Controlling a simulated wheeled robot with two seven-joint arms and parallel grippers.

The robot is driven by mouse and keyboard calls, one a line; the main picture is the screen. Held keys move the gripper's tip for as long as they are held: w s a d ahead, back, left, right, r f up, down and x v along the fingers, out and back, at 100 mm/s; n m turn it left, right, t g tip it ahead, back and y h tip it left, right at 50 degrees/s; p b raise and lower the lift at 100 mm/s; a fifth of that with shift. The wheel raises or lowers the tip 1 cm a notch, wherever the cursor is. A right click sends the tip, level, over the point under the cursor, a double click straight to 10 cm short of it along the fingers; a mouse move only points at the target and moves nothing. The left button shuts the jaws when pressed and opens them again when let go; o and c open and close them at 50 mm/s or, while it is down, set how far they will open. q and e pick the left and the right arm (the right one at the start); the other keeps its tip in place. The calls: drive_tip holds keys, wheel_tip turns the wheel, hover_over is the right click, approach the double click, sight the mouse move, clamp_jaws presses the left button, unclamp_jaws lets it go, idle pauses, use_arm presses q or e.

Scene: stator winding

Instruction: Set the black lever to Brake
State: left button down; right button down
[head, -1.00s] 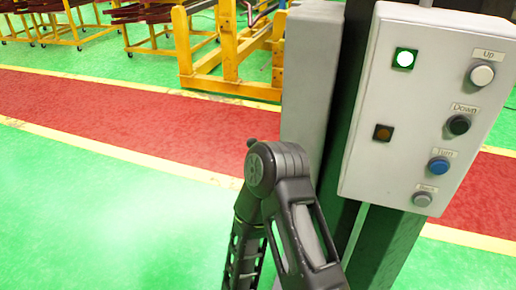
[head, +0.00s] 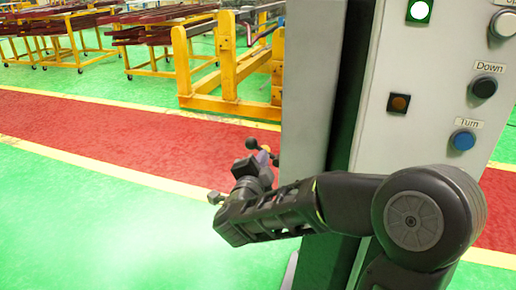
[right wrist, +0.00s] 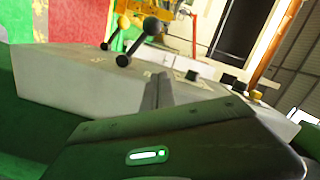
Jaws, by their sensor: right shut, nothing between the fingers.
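Two dark levers with ball knobs rise from a grey control box (right wrist: 70,85) in the right wrist view: a nearer, taller lever (right wrist: 137,42) and a smaller lever (right wrist: 110,30) to its left. I cannot tell which setting either stands at. My right gripper (right wrist: 160,85) is shut and empty, its fingers in front of the box, below the nearer lever in the picture and apparently apart from it. In the head view my right gripper (head: 248,172) is beside the grey cabinet, where small dark knobs show, partly hidden by the hand. My left gripper is not in view.
The tall grey cabinet (head: 308,90) stands right of the hand. A panel (head: 430,100) with a lit green lamp and buttons marked Down and Turn is at the right. Yellow frames (head: 230,80) stand behind; the green floor (head: 90,230) at left is clear.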

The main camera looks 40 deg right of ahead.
drive_tip(key=w+d+f, duration=0.2)
drive_tip(key=w+d, duration=0.3)
drive_tip(key=w, duration=0.4)
drive_tip(key=shift+w+d+f, duration=0.35)
drive_tip(key=shift+w+d, duration=0.05)
idle(0.4)
